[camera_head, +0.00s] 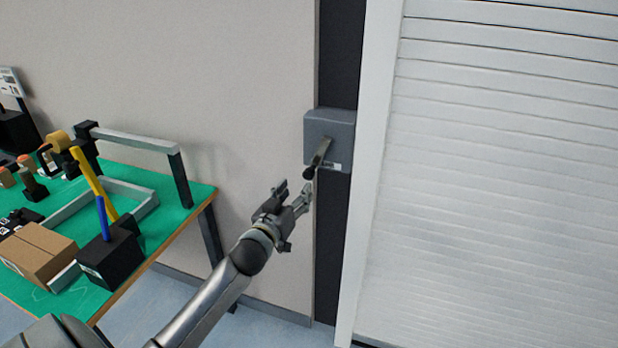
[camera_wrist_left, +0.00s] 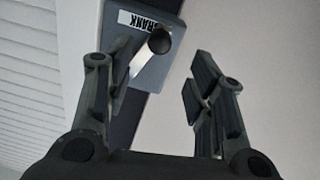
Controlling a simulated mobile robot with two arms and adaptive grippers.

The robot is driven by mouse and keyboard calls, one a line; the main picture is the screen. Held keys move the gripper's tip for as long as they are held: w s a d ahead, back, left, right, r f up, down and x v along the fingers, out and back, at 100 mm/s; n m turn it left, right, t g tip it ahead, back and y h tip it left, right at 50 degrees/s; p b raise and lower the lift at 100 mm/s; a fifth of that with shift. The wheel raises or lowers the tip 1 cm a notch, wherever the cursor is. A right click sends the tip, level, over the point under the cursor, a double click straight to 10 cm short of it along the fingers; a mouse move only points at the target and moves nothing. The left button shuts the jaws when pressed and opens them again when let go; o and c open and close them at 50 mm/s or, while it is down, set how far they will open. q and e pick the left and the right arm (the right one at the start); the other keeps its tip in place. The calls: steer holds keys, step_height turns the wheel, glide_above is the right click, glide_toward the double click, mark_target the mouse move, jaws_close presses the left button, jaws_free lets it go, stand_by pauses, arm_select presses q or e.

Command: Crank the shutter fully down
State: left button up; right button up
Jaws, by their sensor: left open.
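The white slatted shutter (camera_head: 490,170) fills the right of the head view, and its slats run down to the bottom of the picture. A grey crank box (camera_head: 330,128) is mounted on the dark strip beside it. Its crank handle (camera_head: 317,160) points down and ends in a black knob. My left gripper (camera_head: 294,192) is open and empty, just below and left of the knob. In the left wrist view, the knob (camera_wrist_left: 160,41) is ahead of the open fingers (camera_wrist_left: 158,85), apart from them, nearer the left finger. The box (camera_wrist_left: 150,60) there bears a label reading "CRANK". My right gripper is not in view.
A green-topped table (camera_head: 180,208) stands at the left with a cardboard box (camera_head: 38,250), a black holder (camera_head: 110,258) with a blue-handled tool, and a grey frame. The wall between table and crank box is bare.

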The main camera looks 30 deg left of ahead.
mark_target(307, 176)
arm_select(q)
steer(key=w, duration=0.3)
steer(key=w+a, duration=0.1)
steer(key=w, duration=0.2)
steer(key=w+p, duration=0.1)
steer(key=w, duration=0.2)
steer(key=shift+w+a, duration=0.35)
steer(key=shift+a, duration=0.05)
jaws_close()
